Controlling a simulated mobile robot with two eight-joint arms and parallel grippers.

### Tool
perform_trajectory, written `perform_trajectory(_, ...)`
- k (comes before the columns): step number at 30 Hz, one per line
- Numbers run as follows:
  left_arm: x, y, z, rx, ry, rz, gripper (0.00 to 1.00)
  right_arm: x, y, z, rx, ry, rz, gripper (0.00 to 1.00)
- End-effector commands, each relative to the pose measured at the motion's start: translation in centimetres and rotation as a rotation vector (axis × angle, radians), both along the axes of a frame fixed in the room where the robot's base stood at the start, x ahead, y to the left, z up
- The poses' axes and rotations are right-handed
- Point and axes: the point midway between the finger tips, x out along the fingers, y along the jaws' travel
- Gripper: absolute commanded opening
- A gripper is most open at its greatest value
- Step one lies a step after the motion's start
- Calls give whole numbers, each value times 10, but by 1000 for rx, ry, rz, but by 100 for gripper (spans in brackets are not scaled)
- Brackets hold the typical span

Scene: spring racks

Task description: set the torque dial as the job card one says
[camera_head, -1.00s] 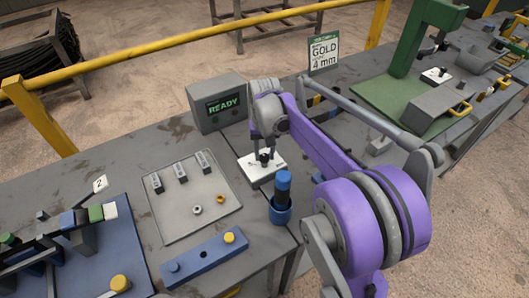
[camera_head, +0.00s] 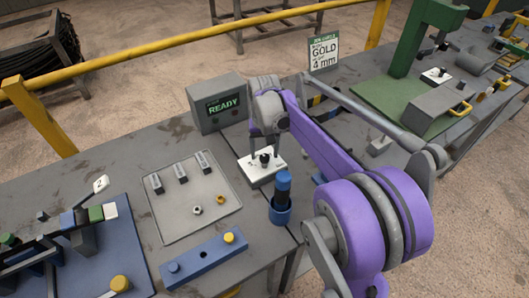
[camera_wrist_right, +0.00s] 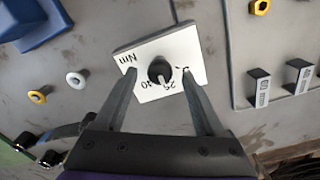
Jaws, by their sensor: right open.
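The torque dial is a black knob (camera_wrist_right: 160,70) on a white plate (camera_head: 253,177). In the right wrist view the plate shows "Nm", "25" and "40"; another mark is partly hidden by a finger. A pale pointer line on the knob faces toward the 25. My right gripper (camera_head: 266,155) is above the plate in the head view. In the right wrist view its open fingers (camera_wrist_right: 159,73) lie on either side of the knob, with gaps. The job card (camera_head: 323,51) reads "GOLD" and "4 mm"; its smaller text is not legible. My left gripper is not seen.
A grey box (camera_head: 217,104) with a "READY" display stands behind the dial plate. A blue cup (camera_head: 280,212) holding a blue-topped tool is close in front. A grey tray (camera_head: 160,220) with small blocks and nuts lies to the left.

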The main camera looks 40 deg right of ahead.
Motion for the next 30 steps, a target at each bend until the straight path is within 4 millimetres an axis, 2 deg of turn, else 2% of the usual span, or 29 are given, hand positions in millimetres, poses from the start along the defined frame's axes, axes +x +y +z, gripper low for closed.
perform_trajectory(9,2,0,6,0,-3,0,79,0,0,62,0,0,-1,72)
perform_trajectory(15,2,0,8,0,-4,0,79,0,0,92,0,0,-1,72)
perform_trajectory(20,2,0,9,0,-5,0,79,0,0,100,0,0,0,72)
perform_trajectory(30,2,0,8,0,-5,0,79,0,0,100,0,0,0,72)
